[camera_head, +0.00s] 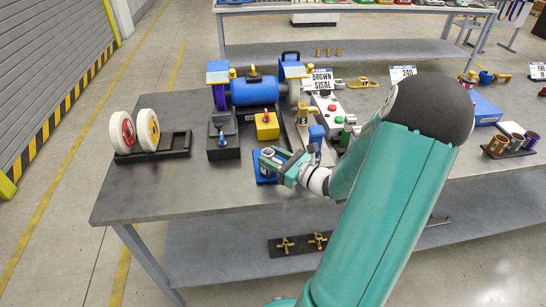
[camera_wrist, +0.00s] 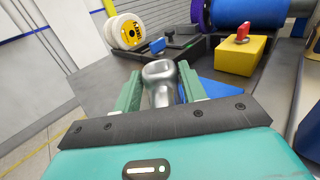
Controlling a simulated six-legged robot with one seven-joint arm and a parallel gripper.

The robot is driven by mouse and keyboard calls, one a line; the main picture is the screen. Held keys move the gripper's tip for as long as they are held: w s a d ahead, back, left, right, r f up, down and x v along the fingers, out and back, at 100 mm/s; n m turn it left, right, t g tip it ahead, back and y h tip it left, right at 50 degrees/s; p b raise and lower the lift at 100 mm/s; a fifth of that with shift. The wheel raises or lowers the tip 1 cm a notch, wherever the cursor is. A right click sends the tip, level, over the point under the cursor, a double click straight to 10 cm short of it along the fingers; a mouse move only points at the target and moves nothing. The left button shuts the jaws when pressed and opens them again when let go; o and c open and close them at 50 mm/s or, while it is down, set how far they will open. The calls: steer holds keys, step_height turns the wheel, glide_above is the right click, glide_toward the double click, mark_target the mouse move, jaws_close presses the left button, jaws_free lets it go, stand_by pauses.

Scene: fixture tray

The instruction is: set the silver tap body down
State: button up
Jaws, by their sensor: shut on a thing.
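The silver tap body (camera_wrist: 160,72) sits between the two green fingers of my gripper (camera_wrist: 160,85) in the wrist view. Its ring-shaped end points away from the wrist and the fingers are shut on its sides. In the head view my gripper (camera_head: 277,158) is low over the front middle of the table, above a blue fixture tray (camera_head: 263,178). The tray's blue surface also shows right of the fingers in the wrist view (camera_wrist: 222,88). The tap body is too small and covered to make out in the head view. I cannot tell whether it touches the tray.
A yellow block with a red tap (camera_head: 267,125) and a dark block with a blue tap (camera_head: 223,144) stand behind and left of my gripper. A blue cylinder (camera_head: 254,91) is farther back. Two wheels (camera_head: 134,131) stand far left. The front left tabletop (camera_head: 150,190) is clear.

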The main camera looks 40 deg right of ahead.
steer(key=shift+f, duration=0.1)
steer(key=o, duration=1.3)
steer(key=shift+o, duration=0.2)
